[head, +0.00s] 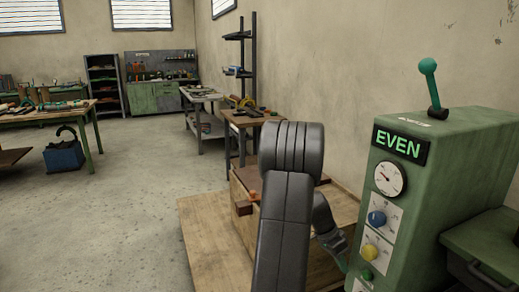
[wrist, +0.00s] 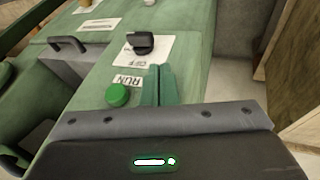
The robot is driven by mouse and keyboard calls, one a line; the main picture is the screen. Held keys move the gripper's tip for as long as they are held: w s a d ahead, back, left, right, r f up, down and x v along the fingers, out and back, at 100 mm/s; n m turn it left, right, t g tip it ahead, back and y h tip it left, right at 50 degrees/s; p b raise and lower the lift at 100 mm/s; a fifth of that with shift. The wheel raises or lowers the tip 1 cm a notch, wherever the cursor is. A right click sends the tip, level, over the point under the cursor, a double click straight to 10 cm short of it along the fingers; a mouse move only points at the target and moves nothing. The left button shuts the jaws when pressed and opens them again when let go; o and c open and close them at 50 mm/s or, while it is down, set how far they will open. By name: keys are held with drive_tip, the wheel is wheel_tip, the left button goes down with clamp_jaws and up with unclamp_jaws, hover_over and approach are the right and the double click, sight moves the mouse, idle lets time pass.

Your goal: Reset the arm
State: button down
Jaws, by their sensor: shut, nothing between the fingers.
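My gripper (wrist: 160,70) shows in the wrist view as two green fingers pressed together, with nothing between them. The fingers are in front of a green machine panel, beside a round green button (wrist: 118,95) and below a black switch (wrist: 141,42) on a white label marked OFF. A RUN label lies by the button. In the head view my dark arm rises in the middle and bends down towards the green machine (head: 465,165). My fingers show only in part there, at the machine's lower left edge. I cannot tell whether they touch the panel.
The machine has a lit EVEN display (head: 400,145), a gauge (head: 390,179), a blue knob (head: 377,218), a yellow knob (head: 370,251) and a teal lever (head: 430,85) on top. A wooden platform (head: 205,245) lies behind my arm. The floor (head: 130,200) at left is open.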

drive_tip(key=v, duration=0.5)
drive_tip(key=shift+p, duration=0.3)
drive_tip(key=shift+a, duration=0.1)
